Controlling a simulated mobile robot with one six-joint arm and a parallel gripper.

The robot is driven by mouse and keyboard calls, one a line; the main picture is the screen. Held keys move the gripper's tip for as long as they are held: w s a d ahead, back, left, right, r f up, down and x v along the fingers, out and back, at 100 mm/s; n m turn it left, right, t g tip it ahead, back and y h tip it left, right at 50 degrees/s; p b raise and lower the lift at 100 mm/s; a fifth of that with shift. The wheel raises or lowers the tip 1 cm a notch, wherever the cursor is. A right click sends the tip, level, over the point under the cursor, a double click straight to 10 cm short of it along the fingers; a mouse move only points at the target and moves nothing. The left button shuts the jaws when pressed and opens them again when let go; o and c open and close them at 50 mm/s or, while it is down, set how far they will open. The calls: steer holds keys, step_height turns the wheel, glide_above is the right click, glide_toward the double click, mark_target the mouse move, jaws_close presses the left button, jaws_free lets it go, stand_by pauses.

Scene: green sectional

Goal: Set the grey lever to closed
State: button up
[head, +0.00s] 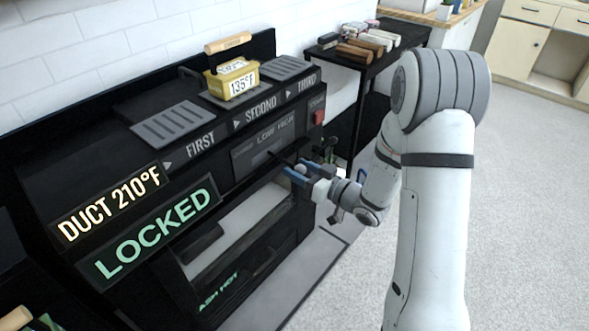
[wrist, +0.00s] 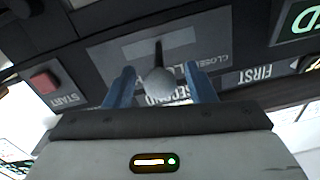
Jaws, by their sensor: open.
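The grey lever (wrist: 158,81) has a round grey knob on a thin dark stem in the wrist view. It stands out from a control plate (head: 262,152) marked LOW and HIGH on the black machine. The word CLOSED shows upside down right of the knob in the wrist view. My gripper (wrist: 158,72) is open, with one blue finger on each side of the knob. I cannot tell whether either finger touches it. In the head view my gripper (head: 306,170) is in front of the plate, and its fingers partly cover the lever.
A red START button (wrist: 44,82) is near the plate. A sign reads LOCKED (head: 155,230), and another reads DUCT 210°F (head: 108,204). A yellow 135°F block (head: 232,80) sits on the machine's top. Open floor (head: 530,200) lies to the right.

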steer(key=shift+x, duration=0.9)
steer(key=shift+c, duration=0.3)
jaws_close()
